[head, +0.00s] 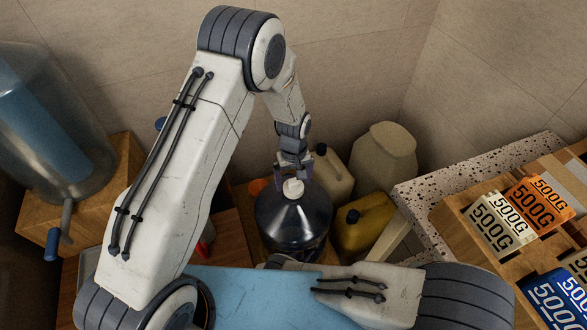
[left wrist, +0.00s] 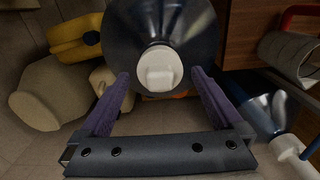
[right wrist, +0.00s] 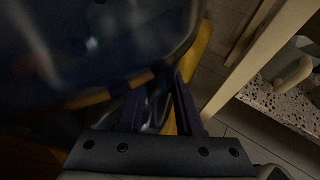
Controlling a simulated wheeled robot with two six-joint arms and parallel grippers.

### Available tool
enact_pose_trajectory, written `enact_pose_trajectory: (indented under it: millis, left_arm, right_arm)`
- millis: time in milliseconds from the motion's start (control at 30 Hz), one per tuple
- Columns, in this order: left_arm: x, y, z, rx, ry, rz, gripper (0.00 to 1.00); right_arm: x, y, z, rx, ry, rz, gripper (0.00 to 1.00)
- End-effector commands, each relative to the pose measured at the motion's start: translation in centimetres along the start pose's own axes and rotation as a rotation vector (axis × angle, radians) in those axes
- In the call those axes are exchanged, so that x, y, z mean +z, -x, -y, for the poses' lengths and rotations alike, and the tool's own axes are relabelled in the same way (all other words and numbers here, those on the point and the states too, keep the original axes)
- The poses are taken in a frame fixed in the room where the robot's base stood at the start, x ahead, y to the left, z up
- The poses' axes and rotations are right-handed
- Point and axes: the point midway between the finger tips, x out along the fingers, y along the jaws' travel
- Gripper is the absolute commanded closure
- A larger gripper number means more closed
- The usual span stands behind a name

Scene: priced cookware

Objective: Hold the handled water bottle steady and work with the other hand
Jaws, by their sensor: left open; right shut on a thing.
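The handled water bottle (head: 290,222) is dark and translucent with a white cap (head: 293,188). It stands upright among jugs in the head view. My left gripper (head: 293,177) is open above the bottle, its purple fingers on either side of the cap. In the left wrist view the cap (left wrist: 160,68) lies between the fingertips with gaps on both sides. My right gripper (right wrist: 160,88) is shut on a translucent part of the bottle, seemingly its handle (right wrist: 157,106); the bottle's body (right wrist: 90,45) fills the upper left there. The right gripper is hidden in the head view.
A yellow jug (head: 362,226) and two pale jugs (head: 385,152) stand close right of the bottle. A large clear dispenser (head: 50,130) sits on a wooden box at left. Walls close off the back.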

Motion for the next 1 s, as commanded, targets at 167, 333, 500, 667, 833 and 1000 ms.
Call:
enact_pose_trajectory:
  millis: [167,333,500,667,833,1000]
  left_arm:
    - [0.0,-1.9,0.0,0.000,0.000,0.000,0.00]
    - [0.0,-2.5,-0.1,0.002,0.000,-0.001,0.00]
    - [0.0,-2.5,0.0,0.001,0.000,-0.001,0.00]
    - [0.0,-2.5,0.0,0.001,0.000,-0.001,0.42]
    - [0.0,-2.4,0.0,0.001,0.000,-0.001,0.45]
    - [0.0,-2.4,0.0,0.001,0.000,-0.001,1.00]
  right_arm:
    - [0.1,0.0,0.0,0.000,0.000,0.001,1.00]
    - [0.0,0.0,0.0,0.000,0.000,0.001,1.00]
    - [0.0,0.0,0.0,0.000,0.000,0.001,1.00]
    - [0.0,0.0,0.0,0.000,0.000,0.001,1.00]
    - [0.0,0.0,0.0,0.000,0.000,0.001,1.00]
    - [0.0,0.0,0.0,0.000,0.000,0.001,1.00]
